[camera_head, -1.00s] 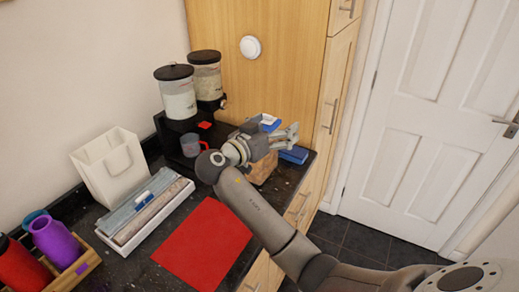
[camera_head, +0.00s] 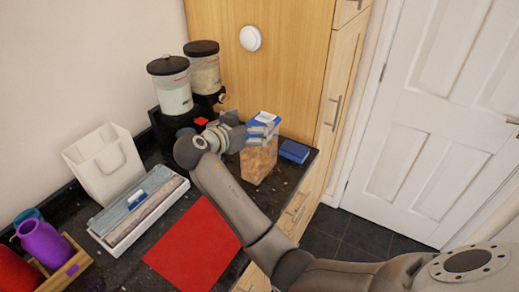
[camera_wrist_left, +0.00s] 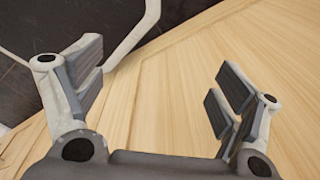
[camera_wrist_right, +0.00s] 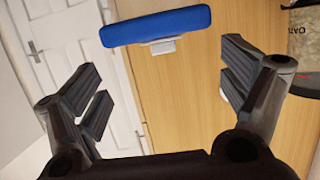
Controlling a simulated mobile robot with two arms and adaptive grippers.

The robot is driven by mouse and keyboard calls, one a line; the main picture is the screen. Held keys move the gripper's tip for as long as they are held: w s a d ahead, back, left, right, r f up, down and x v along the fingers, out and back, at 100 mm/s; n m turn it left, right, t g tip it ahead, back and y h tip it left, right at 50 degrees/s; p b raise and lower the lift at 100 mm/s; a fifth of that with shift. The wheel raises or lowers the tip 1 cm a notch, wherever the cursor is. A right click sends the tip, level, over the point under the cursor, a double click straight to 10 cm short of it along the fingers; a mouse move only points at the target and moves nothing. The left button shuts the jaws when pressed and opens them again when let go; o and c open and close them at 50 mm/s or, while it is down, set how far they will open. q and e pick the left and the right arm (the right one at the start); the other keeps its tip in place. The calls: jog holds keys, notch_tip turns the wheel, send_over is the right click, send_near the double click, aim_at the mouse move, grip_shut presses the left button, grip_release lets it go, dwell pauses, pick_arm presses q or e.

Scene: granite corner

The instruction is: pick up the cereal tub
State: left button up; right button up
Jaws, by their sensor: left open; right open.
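The cereal tub (camera_head: 259,165) is clear with brown cereal inside and a blue lid. It stands upright near the far right of the black counter. My right gripper (camera_head: 264,133) is open beside the tub's upper part, its fingers overlapping the lid area; I cannot tell whether they touch it. In the right wrist view a blue lid (camera_wrist_right: 155,26) with a white tab shows at the top, beyond the open fingers. My left gripper (camera_wrist_left: 150,82) is open and empty in the left wrist view, over pale wood; it is not in the head view.
A blue box (camera_head: 294,151) lies right of the tub. Two cereal dispensers (camera_head: 172,85) stand behind left. A tall wooden cabinet (camera_head: 290,60) closes the back.

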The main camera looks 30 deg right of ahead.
aim_at(264, 118)
jog(key=p+x, duration=0.3)
jog(key=x, duration=0.2)
jog(key=shift+w+f, duration=0.2)
jog(key=shift+w+d+f, duration=0.15)
jog(key=shift+d+f, duration=0.05)
jog(key=shift+d, duration=0.05)
jog(key=shift+a, duration=0.15)
jog(key=c, duration=1.8)
jog(key=shift+r, duration=0.1)
jog(key=shift+c, duration=0.6)
jog(key=shift+r, duration=0.1)
